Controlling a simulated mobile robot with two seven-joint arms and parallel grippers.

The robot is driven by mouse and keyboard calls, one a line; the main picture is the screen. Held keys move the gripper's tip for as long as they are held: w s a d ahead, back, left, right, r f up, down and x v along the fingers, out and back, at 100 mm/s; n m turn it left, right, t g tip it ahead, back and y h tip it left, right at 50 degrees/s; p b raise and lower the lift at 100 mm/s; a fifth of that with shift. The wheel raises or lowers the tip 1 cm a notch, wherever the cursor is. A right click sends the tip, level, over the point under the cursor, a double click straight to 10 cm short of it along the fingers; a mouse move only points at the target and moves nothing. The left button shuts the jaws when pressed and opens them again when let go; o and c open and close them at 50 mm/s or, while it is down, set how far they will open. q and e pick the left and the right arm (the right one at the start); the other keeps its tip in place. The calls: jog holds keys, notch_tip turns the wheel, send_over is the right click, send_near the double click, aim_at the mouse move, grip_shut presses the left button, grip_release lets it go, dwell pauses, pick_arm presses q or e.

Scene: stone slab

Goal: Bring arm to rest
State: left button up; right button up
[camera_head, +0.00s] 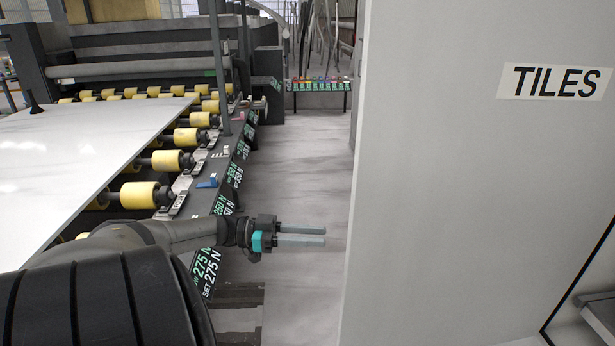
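My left arm (150,240) comes in from the lower left and reaches to the right, past the edge of the roller machine. My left gripper (300,235) points right over the grey floor, in front of the white panel's left edge in the picture. Its two pale fingers lie close together, one above the other in the picture, with nothing seen between them. My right arm and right gripper are not in view.
A white slab (85,150) lies on a machine with yellow rollers (140,195). A tall panel marked TILES (556,82) fills the right. A floor aisle (300,160) runs between, with a low rack (318,86) at its far end.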

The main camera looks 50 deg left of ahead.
pick_arm(q)
jog(key=shift+s, duration=0.1)
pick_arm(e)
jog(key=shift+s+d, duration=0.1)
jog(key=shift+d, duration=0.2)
